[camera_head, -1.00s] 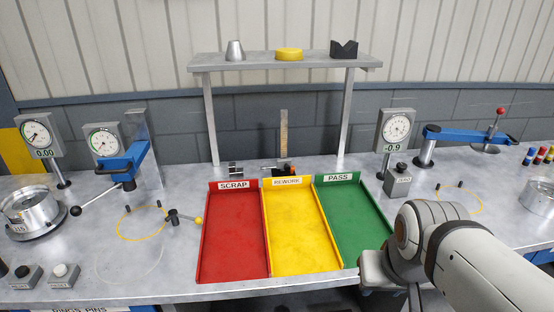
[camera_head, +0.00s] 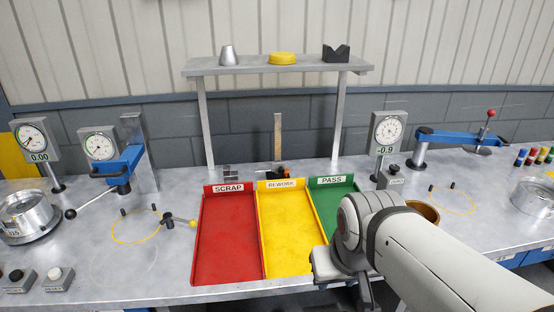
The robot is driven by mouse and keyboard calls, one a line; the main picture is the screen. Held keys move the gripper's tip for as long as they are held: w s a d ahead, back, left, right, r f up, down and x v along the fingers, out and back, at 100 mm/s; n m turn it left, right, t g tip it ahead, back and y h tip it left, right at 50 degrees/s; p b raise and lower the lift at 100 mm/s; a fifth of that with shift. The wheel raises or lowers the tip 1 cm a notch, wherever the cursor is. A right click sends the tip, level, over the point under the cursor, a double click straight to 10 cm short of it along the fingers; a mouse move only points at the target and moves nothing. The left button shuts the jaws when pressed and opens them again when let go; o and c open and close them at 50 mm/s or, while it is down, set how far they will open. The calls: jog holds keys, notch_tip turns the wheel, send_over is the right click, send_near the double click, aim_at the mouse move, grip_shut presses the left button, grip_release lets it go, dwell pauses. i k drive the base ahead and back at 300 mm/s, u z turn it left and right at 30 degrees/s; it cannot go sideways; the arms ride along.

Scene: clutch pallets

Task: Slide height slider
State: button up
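An upright tan scale (camera_head: 278,136) stands on the bench behind the trays, under the shelf. At its foot is a small dark and orange part (camera_head: 284,171), which may be the height slider; it is too small to tell clearly. My gripper (camera_head: 345,280) is at the lower right, over the front of the yellow and green trays, well in front of the scale and apart from it. Its fingers are mostly hidden by my wrist, so I cannot tell whether they are open or hold anything.
Red (camera_head: 225,240), yellow (camera_head: 285,235) and green (camera_head: 340,200) trays lie between me and the scale. A shelf (camera_head: 240,70) with legs stands over it. Dial gauges (camera_head: 388,132) and blue clamps (camera_head: 450,138) stand at both sides. A brown ring (camera_head: 425,212) shows behind my arm.

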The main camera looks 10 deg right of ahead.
aim_at(279, 166)
jog(key=i, duration=0.95)
